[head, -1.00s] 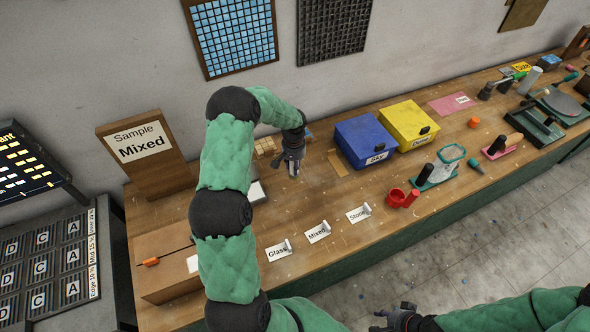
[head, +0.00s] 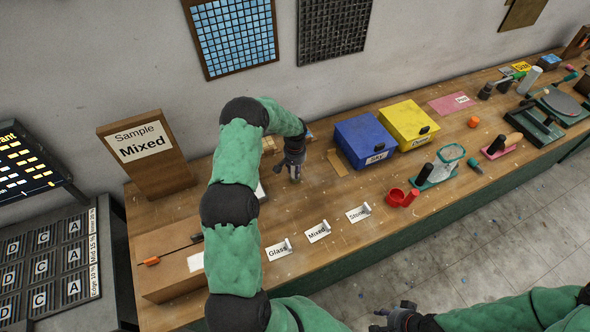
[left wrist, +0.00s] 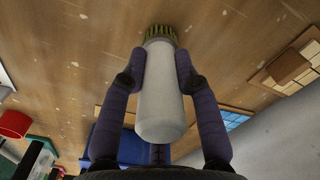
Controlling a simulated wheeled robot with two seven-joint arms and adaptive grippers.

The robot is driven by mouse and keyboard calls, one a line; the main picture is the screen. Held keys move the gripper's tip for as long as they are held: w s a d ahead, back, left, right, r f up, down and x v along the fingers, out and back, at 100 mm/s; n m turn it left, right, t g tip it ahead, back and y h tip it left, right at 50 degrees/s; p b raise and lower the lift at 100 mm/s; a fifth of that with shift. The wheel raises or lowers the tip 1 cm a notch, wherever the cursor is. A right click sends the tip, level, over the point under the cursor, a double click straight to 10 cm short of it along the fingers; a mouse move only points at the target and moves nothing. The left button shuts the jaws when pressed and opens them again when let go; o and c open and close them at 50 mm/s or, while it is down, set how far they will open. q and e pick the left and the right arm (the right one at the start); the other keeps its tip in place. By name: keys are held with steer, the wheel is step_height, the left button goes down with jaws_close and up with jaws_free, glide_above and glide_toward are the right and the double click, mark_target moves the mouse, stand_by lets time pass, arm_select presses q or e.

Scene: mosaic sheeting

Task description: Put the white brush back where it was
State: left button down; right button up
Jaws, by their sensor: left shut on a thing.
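The white brush (left wrist: 162,95) is a pale cylinder with short yellow-green bristles at its far end. In the left wrist view it lies lengthwise between the two fingers of my left gripper (left wrist: 163,75), which is shut on it. In the head view my left gripper (head: 294,172) is low over the workbench (head: 310,200), left of the blue box. The brush is mostly hidden by the gripper there. I cannot tell if the bristles touch the wood. My right gripper (head: 392,318) is at the bottom edge, off the bench; its opening is unclear.
A tan patch (head: 338,163) and the blue box (head: 364,141) are right of my left gripper, with a yellow box (head: 409,124) beyond. A red cup (head: 397,197) is farther right. Bare wood lies between.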

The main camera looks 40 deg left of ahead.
arm_select(q)
steer(key=c, duration=0.9)
jaws_free()
steer(key=shift+f, duration=0.15)
step_height(320, 180, up, 12)
steer(key=shift+r, duration=0.2)
